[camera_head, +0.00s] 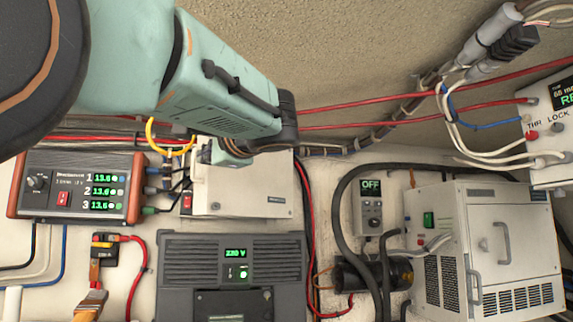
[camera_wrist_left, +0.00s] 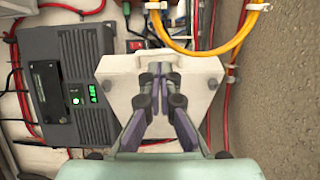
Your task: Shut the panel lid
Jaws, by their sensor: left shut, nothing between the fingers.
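The pale panel lid (camera_head: 255,190) is on a white box on the wall, in the middle of the head view. Its upper part is hidden behind my left arm. In the left wrist view the lid (camera_wrist_left: 200,88) is a broad pale plate. My left gripper (camera_wrist_left: 160,70) is shut and empty, its fingertips together in front of the plate. I cannot tell whether they touch it. In the head view my left gripper (camera_head: 235,150) is at the lid's top edge, its fingers mostly hidden. How far the lid stands open is unclear. My right gripper is not in view.
A dark grey unit (camera_head: 180,262) reading 230 V is below the lid. An orange-edged display unit (camera_head: 75,187) is at left. A white cabinet (camera_head: 500,235) is at right. Red cables run just right of the lid, and a yellow cable (camera_head: 160,148) loops at its left.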

